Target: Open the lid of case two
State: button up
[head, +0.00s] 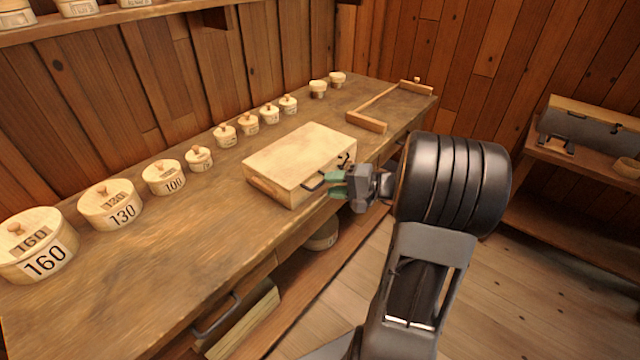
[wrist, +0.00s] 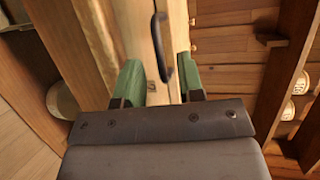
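A closed, flat pale wooden case (head: 300,157) lies on the workbench, its dark handle (head: 314,184) on the front side facing my arm. My gripper (head: 337,184), with green fingers, is in front of that side near the handle. In the wrist view my gripper (wrist: 158,80) is open, its fingers apart, with the case front (wrist: 143,35) and handle (wrist: 162,48) seen between and beyond them. Nothing is held. Whether a finger touches the case cannot be told.
The workbench (head: 150,240) carries a row of round lidded boxes along the wall, the largest marked 160 (head: 38,245). A wooden frame (head: 378,108) lies behind the case at the right. A drawer handle (head: 216,316) juts from the bench front. Bench space left of the case is clear.

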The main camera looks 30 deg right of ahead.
aim_at(322, 184)
jog(key=shift+x, duration=2)
jog(key=shift+c, duration=0.3)
grip_shut()
